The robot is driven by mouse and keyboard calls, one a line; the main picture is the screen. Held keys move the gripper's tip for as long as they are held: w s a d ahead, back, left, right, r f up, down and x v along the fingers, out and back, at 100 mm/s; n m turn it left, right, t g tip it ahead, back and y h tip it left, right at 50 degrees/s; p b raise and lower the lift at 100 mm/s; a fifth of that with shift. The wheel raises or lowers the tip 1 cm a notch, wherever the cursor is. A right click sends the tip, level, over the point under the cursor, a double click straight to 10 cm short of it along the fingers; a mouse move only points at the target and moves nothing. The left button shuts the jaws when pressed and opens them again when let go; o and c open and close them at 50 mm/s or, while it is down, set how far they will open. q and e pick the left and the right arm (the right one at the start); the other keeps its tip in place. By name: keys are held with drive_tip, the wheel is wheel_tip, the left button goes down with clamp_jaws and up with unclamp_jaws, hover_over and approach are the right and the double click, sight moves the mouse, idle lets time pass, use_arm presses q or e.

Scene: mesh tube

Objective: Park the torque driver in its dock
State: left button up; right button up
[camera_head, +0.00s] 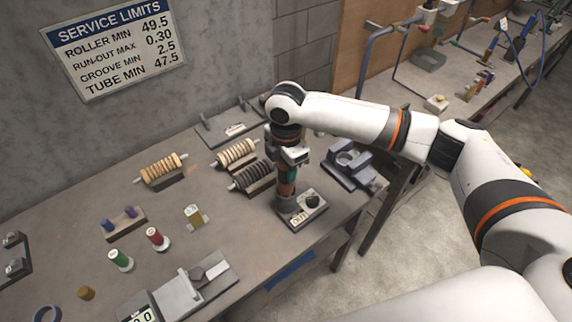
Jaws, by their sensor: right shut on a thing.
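My right gripper (290,164) reaches in from the right and points down over the bench. The tool's lower part meets a dark grey cup at the left of a small labelled plate (301,216), which looks like the dock. I cannot tell whether the tool's tip is inside the cup or just behind it. A black round part (312,200) sits on the plate's right side. My left gripper is not in view.
Ribbed rollers (162,169) lie on stands left of my right gripper. A blue-grey fixture (350,165) stands close on its right. The bench's front edge runs close to the plate.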

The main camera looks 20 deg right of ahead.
drive_tip(key=shift+f+b, duration=0.35)
drive_tip(key=shift+f, duration=0.55)
idle(0.8)
drive_tip(key=o, duration=1.1)
drive_tip(key=shift+o, duration=0.7)
drive_tip(key=shift+f, duration=0.1)
